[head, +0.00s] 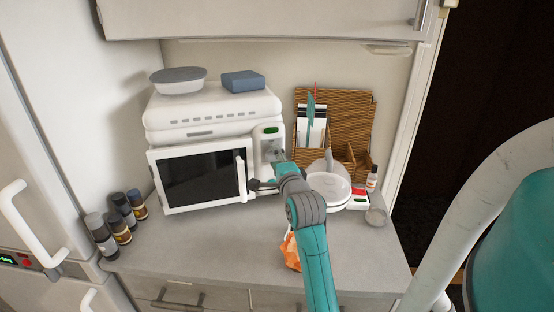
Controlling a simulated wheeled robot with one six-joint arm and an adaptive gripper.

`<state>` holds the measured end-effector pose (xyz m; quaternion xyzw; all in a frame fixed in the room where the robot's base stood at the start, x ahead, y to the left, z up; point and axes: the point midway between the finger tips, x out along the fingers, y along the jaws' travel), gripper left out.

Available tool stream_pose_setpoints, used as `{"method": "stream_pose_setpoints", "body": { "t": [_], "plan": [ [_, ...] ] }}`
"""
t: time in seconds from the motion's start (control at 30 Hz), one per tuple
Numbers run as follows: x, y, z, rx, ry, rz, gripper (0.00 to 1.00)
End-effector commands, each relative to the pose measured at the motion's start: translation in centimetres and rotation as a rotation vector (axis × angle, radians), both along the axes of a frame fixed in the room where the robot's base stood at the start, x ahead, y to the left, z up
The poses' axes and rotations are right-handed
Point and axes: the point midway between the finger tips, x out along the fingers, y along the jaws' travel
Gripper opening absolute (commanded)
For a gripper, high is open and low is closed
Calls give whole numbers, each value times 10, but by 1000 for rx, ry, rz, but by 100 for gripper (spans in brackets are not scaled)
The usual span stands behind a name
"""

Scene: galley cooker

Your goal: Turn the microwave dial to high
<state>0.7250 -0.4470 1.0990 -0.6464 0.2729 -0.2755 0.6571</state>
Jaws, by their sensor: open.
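The white microwave (200,170) stands on the counter against the back wall, with a dark door window and a white vertical door handle (241,178). Its control panel (263,142) is to the right of the door, with a green display (270,130) at the top. The dial cannot be made out clearly; the lower panel is partly hidden by my gripper. My gripper (265,173) is open in front of the lower panel, just right of the door handle. I cannot tell whether it touches the panel or handle.
A lidded bowl (178,80) and a blue box (243,81) sit on top of the white unit. Several jars (120,222) stand at left. The front-left counter is clear.

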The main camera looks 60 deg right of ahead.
Motion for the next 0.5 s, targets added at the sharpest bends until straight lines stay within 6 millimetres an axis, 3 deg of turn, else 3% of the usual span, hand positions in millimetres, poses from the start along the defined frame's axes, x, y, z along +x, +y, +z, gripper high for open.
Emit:
{"method": "stream_pose_setpoints", "body": {
  "t": [0.17, 0.5],
  "plan": [
    [-7, 7, 0, 0, 0, 1, 47],
    [-43, 42, -1, 1, 1, -1, 47]
  ]
}}
